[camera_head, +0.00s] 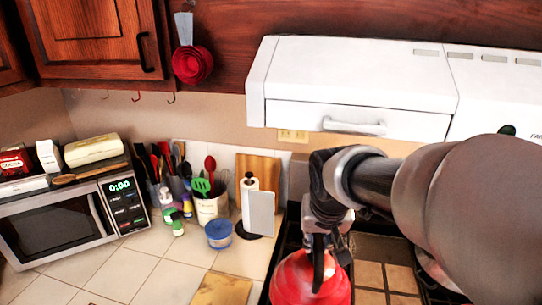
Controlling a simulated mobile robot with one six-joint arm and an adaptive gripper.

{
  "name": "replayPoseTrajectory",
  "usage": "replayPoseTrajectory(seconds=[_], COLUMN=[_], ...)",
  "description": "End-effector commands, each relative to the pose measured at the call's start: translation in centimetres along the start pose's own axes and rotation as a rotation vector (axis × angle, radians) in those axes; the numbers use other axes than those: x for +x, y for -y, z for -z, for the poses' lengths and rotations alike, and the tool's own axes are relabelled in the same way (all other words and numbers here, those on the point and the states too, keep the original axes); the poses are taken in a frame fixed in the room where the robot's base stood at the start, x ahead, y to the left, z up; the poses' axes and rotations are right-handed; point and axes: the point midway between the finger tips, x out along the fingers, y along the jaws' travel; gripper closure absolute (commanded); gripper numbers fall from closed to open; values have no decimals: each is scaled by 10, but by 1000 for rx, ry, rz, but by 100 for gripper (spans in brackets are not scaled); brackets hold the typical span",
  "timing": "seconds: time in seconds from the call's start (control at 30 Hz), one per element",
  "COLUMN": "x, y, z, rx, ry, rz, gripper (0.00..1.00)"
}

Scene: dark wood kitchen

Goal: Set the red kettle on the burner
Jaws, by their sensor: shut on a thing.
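The red kettle (292,283) is at the bottom middle of the head view, and its lower part is cut off by the picture edge. My gripper (318,268) comes down from above and is shut on the kettle, at its top. The kettle is over the left part of the dark stove area (276,262). The burner under it is hidden, so I cannot tell whether the kettle touches it. My arm comes in from the right and covers much of the stove.
A white range hood (355,75) hangs above the stove. Left of the kettle, a paper towel holder (252,205), a utensil crock (211,208), a blue-lidded tub (219,234) and a cutting board (222,289) stand on the tiled counter. A microwave (60,222) is far left.

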Motion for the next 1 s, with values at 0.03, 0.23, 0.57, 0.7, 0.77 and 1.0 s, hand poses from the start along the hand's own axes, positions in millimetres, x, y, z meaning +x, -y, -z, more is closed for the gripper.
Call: replayPoseTrajectory(seconds=[0.03, 0.23, 0.57, 0.7, 0.77, 1.0], x=[12, 49, 72, 82, 90, 111], y=[0, 0, 0, 0, 0, 0], z=[-4, -19, -27, -32, -36, -44], rx=[0, 0, 1, 1, 1, 1], ry=[-3, -5, -9, -7, -5, -8], rz=[1, 0, 1, 1, 1, 1], gripper=[100, 100, 100, 100, 100, 100])
